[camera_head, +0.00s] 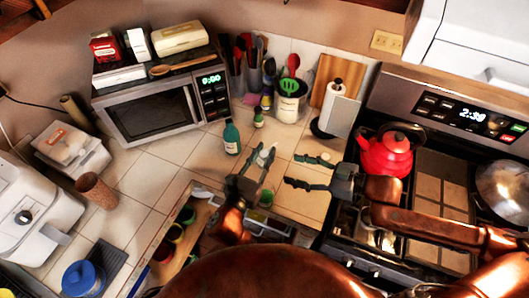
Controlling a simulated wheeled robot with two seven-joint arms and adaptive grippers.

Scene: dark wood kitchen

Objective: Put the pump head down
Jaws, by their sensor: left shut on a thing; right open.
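My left gripper (266,152) is above the tiled counter near its front edge. It is shut on a small whitish piece, apparently the pump head (262,157), which is partly hidden by the fingers. My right gripper (292,170) is open and empty, just right of the left one, with its fingers pointing left. A teal bottle (231,138) stands upright on the counter to the left of the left gripper. A small green object (266,198) shows below the grippers; I cannot tell what it is.
A microwave (150,112), utensil holders (287,105) and a paper towel holder (337,112) line the back. A red kettle (385,155) sits on the stove at right. An open drawer (180,228) is at the front. Counter (150,180) left of the bottle is clear.

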